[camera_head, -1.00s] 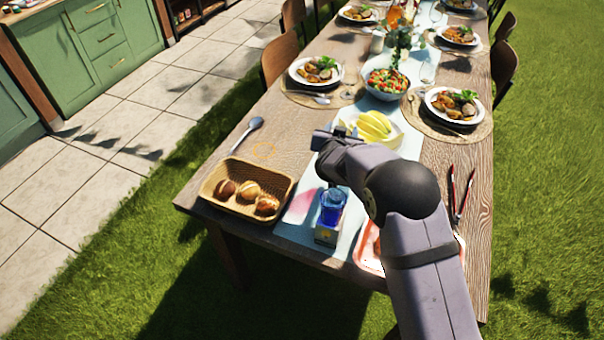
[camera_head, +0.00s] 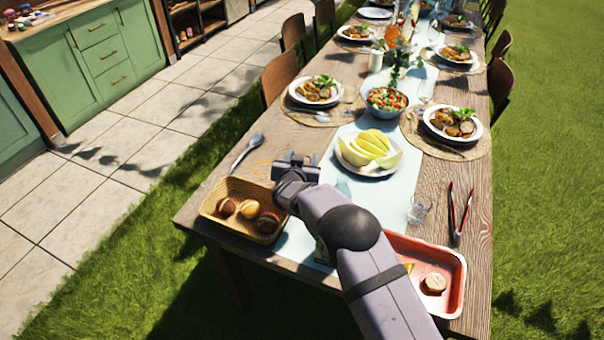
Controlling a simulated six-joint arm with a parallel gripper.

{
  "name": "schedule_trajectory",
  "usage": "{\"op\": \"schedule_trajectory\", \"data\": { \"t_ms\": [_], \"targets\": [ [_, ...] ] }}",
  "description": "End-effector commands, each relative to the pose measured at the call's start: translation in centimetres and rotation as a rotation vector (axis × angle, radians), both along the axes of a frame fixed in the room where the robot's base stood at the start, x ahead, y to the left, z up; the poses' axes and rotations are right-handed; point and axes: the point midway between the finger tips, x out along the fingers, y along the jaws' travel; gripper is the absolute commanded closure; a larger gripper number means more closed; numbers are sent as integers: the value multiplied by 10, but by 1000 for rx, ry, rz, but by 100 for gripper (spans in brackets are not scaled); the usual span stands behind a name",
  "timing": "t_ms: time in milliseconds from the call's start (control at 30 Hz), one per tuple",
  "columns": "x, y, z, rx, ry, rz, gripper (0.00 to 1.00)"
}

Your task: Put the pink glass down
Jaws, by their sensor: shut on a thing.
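My gripper (camera_head: 297,160) is over the left part of the table, just beyond the bread basket, near a thin orange ring (camera_head: 262,170) on the wood. It is shut, and its body hides nearly all of what it holds. The pink glass cannot be made out clearly; it is taken to be the thing in the jaws. I cannot tell whether its base touches the table.
The bread basket (camera_head: 210,209) is close to my gripper, with a spoon (camera_head: 246,152) behind it. A melon plate (camera_head: 371,172) stands right of the gripper. A clear glass (camera_head: 418,213), tongs (camera_head: 459,210) and a red tray (camera_head: 455,300) are farther right.

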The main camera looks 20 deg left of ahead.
Motion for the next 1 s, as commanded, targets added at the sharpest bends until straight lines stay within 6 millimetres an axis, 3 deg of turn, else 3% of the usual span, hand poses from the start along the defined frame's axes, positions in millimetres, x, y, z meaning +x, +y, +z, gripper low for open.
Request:
{"op": "schedule_trajectory", "data": {
  "t_ms": [367, 700, 1000],
  "targets": [
    [1, 0, -17, 1, -2, -1, 78],
    [0, 0, -53, 0, -2, 0, 78],
    [0, 0, -54, 2, -3, -1, 78]
  ]
}}
